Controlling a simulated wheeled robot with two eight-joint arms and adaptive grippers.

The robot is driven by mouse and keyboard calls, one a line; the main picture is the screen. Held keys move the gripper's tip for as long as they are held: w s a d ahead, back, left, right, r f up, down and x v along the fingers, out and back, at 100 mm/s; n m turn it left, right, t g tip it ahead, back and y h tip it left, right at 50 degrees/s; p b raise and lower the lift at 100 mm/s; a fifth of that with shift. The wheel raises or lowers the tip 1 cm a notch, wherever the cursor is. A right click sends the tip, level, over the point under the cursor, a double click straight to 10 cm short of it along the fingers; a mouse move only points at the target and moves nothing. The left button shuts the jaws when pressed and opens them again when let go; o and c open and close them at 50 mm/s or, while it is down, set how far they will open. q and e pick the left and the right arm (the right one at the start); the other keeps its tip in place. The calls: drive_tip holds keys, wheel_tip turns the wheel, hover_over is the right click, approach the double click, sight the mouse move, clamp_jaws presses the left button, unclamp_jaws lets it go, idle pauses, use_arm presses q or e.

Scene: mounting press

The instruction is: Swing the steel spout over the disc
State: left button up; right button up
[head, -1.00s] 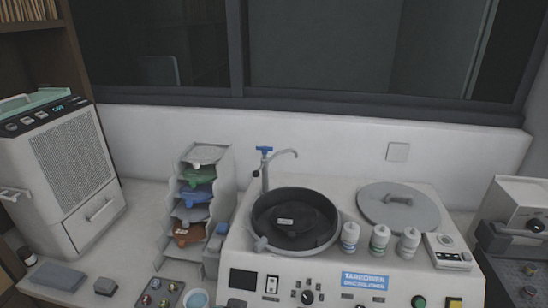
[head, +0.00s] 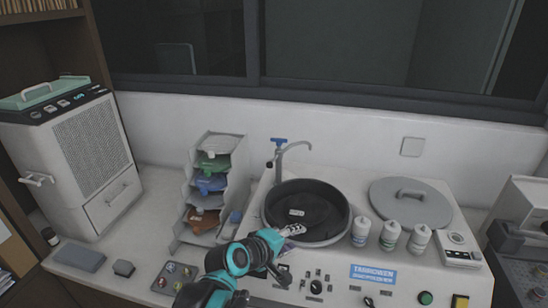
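The steel spout (head: 293,146) rises from a post behind the black bowl, with a blue handle (head: 279,140) on top. A dark disc (head: 318,217) with a white label lies inside the black bowl (head: 342,226). My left gripper (head: 297,229) is at the bowl's front left rim, well below and in front of the spout and apart from it. Its fingers are small and I cannot tell whether they are open. My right gripper is not in view.
A grey round lid (head: 430,212) and several white bottles (head: 390,236) stand right of the bowl. A white machine (head: 90,150) is at far left. The wall is close behind the spout.

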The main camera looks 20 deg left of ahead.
use_arm(q)
drive_tip(key=w+a+r+n+t+p, duration=0.1)
drive_tip(key=w+a+r+n+t, duration=0.3)
drive_tip(key=w+n, duration=0.5)
drive_tip(key=n+t+y+p, duration=0.2)
drive_tip(key=n+t+y, duration=0.1)
drive_tip(key=n, duration=1.1)
approach(268, 167)
drive_tip(key=w, duration=0.5)
drive_tip(key=shift+w+d, duration=0.15)
drive_tip(key=shift+d, duration=0.05)
drive_tip(key=w, duration=0.3)
drive_tip(key=w+b, duration=0.1)
drive_tip(key=w, duration=0.3)
drive_tip(key=shift+w+d, duration=0.25)
drive_tip(key=shift+w, duration=0.05)
clamp_jaws()
